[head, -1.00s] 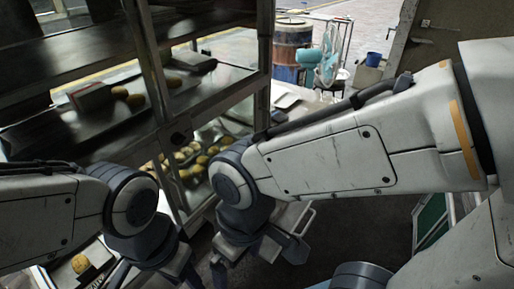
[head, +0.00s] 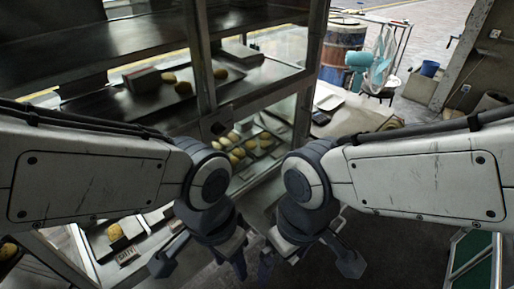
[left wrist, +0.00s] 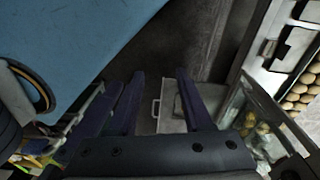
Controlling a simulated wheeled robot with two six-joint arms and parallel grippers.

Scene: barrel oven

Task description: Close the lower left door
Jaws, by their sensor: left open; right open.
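A glass-fronted metal cabinet (head: 203,62) with shelves of buns fills the left and middle of the head view. Which part is the lower left door, and how far it stands open, I cannot tell; my arms hide much of the lower cabinet. In the left wrist view, a grey panel (left wrist: 203,92) with a pale handle (left wrist: 155,108) shows beyond the fingers. My left gripper (head: 203,263) is open and empty in front of the lower cabinet; its spread fingers also show in the left wrist view (left wrist: 160,75). My right gripper (head: 308,263) is open and empty close beside it.
Buns on a dark tray (head: 262,143) lie inside the cabinet, and more buns with a small sign (head: 127,256) sit low at left. A barrel (head: 342,48), a teal object (head: 360,60) and a blue bucket (head: 429,68) stand behind.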

